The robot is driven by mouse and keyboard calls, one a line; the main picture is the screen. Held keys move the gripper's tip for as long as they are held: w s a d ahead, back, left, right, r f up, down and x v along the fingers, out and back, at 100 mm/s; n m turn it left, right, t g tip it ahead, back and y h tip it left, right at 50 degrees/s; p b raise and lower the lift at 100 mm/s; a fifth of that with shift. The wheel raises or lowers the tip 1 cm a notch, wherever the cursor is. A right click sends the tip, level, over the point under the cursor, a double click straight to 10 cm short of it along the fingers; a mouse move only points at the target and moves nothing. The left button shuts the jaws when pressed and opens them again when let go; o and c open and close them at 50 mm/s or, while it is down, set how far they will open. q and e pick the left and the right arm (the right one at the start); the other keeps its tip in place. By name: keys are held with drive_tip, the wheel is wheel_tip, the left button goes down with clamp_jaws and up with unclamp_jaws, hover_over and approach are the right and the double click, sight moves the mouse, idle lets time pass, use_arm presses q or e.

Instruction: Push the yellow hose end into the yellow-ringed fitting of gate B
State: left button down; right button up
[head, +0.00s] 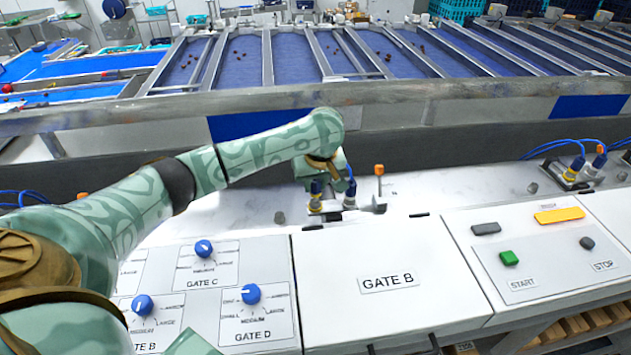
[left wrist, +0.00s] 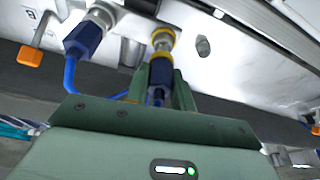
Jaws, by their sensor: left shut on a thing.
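My left gripper (left wrist: 160,92) is shut on the blue hose end with a yellow band (left wrist: 160,70). The yellow-ringed fitting (left wrist: 163,37) of gate B lies straight ahead of it in the left wrist view. The hose end is in line with the fitting and its tip meets or nearly meets it; I cannot tell how deep it sits. In the head view the hose end (head: 316,188) is above the fitting block, below my left wrist, and the gripper's fingers are mostly hidden. My right gripper is not in view.
A second blue connector (left wrist: 84,38) with a blue hose sits beside the fitting. An orange-tipped lever (head: 379,172) stands right of it. The white GATE B panel (head: 375,255) lies in front. A grey metal rail (head: 450,95) runs behind.

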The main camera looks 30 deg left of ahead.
use_arm(q)
drive_tip(key=shift+f, duration=1.15)
idle(0.6)
drive_tip(key=c, duration=1.8)
unclamp_jaws()
drive_tip(key=shift+c, duration=0.2)
drive_tip(key=o, duration=1.1)
drive_tip(key=shift+r, duration=5.05)
